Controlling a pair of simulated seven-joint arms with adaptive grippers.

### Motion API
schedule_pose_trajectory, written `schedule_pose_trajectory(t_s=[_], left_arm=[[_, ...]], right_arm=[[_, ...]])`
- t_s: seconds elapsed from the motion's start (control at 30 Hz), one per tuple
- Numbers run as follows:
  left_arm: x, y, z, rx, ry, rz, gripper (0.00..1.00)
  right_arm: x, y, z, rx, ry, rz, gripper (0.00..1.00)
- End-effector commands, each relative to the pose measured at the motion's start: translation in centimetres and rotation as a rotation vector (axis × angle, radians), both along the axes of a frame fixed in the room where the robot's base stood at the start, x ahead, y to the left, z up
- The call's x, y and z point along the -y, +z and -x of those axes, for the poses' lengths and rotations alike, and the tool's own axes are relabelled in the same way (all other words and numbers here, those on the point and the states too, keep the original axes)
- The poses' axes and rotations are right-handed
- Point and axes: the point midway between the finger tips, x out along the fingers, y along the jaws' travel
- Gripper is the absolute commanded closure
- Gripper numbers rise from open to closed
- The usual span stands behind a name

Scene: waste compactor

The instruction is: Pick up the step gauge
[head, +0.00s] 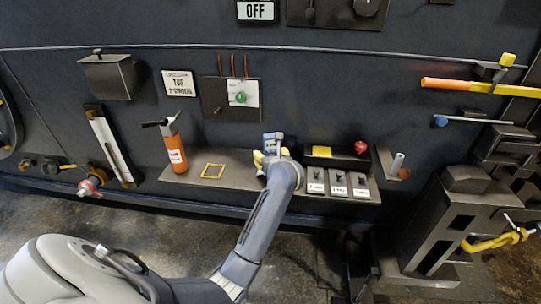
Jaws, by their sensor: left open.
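My left gripper (271,153) is at the back of the grey shelf (232,178), at the far end of my grey arm. Its fingers are small and partly hidden by my own wrist. A small light block (272,138) and yellow bits (258,159) show right at the gripper. I cannot tell which of these is the step gauge, or whether the fingers touch it. No other thing on the shelf clearly shows as the step gauge. My right gripper is not in view.
To the right are labelled switches (338,184) and a red knob (360,147). A dark machine (452,230) stands at the right.

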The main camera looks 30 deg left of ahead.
Motion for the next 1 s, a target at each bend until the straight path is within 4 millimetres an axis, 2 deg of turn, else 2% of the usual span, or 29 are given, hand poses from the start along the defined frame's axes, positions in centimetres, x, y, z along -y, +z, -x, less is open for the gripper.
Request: schedule_pose_trajectory(t_s=[0.23, 0.8, 1.0], left_arm=[[-0.04, -0.04, -0.04, 0.000, 0.000, 0.000, 0.30], [-0.01, -0.06, -0.03, -0.001, 0.000, -0.001, 0.96], [-0.03, -0.01, -0.03, 0.000, 0.000, -0.001, 0.97]], right_arm=[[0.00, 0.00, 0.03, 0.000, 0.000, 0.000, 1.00], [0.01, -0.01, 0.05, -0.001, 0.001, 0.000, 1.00], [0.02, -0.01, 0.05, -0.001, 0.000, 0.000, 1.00]])
